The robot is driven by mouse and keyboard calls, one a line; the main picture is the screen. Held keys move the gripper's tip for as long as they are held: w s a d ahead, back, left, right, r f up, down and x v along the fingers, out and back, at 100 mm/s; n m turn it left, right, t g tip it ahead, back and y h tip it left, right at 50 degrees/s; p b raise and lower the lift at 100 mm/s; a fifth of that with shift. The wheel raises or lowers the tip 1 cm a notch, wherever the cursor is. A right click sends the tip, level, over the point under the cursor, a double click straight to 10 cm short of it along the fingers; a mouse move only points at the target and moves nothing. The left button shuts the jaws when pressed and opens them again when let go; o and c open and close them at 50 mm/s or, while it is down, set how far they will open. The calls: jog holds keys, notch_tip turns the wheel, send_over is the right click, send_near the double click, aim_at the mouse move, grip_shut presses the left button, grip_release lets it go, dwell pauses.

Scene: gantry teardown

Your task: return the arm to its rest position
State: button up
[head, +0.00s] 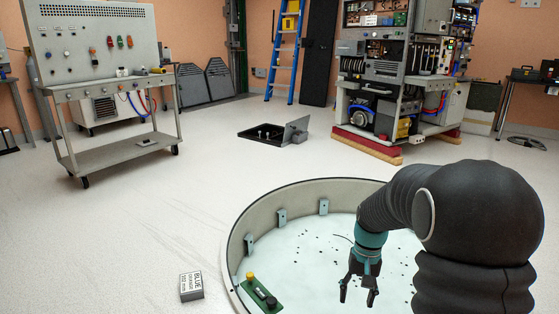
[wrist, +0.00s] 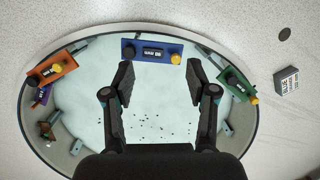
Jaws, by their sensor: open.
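My gripper (head: 358,295) hangs at the end of my bent arm, inside a round walled ring (head: 238,250) with a pale floor. The fingers point down and stand apart with nothing between them. In the wrist view my gripper (wrist: 160,80) is open. A blue block (wrist: 173,46) with a yellow knob and a black knob lies just beyond the fingertips in that view, at the ring's rim. I cannot tell how far the fingers are above the floor.
A green block (head: 263,299) sits at the ring's left wall; orange (wrist: 55,70) and purple (wrist: 42,96) blocks show in the wrist view. A grey box marked BLUE (head: 191,286) stands outside. A trolley bench (head: 115,148) and an equipment rack (head: 385,95) stand behind.

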jog(key=s+a+r+n+t+p, duration=0.1)
jog(key=s+a+r+t+p, duration=0.1)
jog(key=s+r, duration=0.8)
jog(key=s+a+r+n+t+h+p, duration=0.1)
jog(key=s+r+t+p, duration=0.3)
jog(key=s+r, duration=0.7)
jog(key=shift+s+a+r+t, duration=0.25)
jog(key=shift+a+r+t, duration=0.1)
jog(key=shift+r+t, duration=0.35)
